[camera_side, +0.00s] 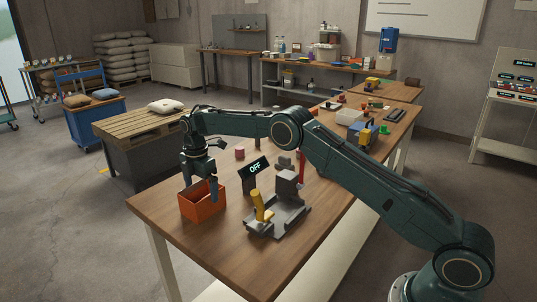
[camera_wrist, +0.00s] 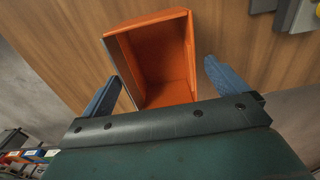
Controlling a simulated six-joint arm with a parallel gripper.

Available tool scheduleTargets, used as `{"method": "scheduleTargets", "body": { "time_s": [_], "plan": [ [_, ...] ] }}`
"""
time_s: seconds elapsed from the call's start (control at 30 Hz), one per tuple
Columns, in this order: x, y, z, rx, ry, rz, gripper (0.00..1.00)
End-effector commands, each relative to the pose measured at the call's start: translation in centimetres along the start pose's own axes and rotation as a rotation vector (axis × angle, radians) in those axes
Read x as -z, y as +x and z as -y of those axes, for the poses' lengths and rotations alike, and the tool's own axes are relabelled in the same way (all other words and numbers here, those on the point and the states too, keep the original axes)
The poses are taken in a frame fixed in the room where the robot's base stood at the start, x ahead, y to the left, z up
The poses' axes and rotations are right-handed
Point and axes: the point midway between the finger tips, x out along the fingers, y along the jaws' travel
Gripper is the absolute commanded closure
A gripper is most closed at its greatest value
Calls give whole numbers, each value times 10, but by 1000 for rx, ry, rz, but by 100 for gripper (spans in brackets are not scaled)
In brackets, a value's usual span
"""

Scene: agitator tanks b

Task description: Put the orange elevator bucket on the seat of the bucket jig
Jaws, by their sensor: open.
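The orange elevator bucket (camera_side: 199,207) stands open side up near the left end of the wooden table. In the wrist view the bucket (camera_wrist: 165,58) shows its hollow inside. My gripper (camera_side: 201,188) is open at the bucket, pointing down. In the wrist view my gripper's (camera_wrist: 160,78) blue fingers lie on either side of the bucket, with a gap on the right; contact on the left is unclear. The bucket jig (camera_side: 277,218) is a grey base with a grey block and a yellow handle, right of the bucket. Its seat is not clearly distinguishable.
A small display reading OFF (camera_side: 254,168) stands behind the jig. A red upright part (camera_side: 301,167) is beside the grey block. A small pink-red cylinder (camera_side: 240,153) sits farther back. The table (camera_side: 205,251) is bare in front of the bucket. Several small items crowd its far end.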

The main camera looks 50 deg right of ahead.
Motion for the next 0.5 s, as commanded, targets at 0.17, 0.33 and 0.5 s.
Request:
{"method": "scheduleTargets", "body": {
  "time_s": [0.17, 0.33, 0.5],
  "plan": [
    [-2, -24, -1, -3, 0, 0, 2],
    [-3, -53, -2, -5, 0, 0, 2],
    [-4, -78, -2, -3, 0, 0, 2]
  ]
}}
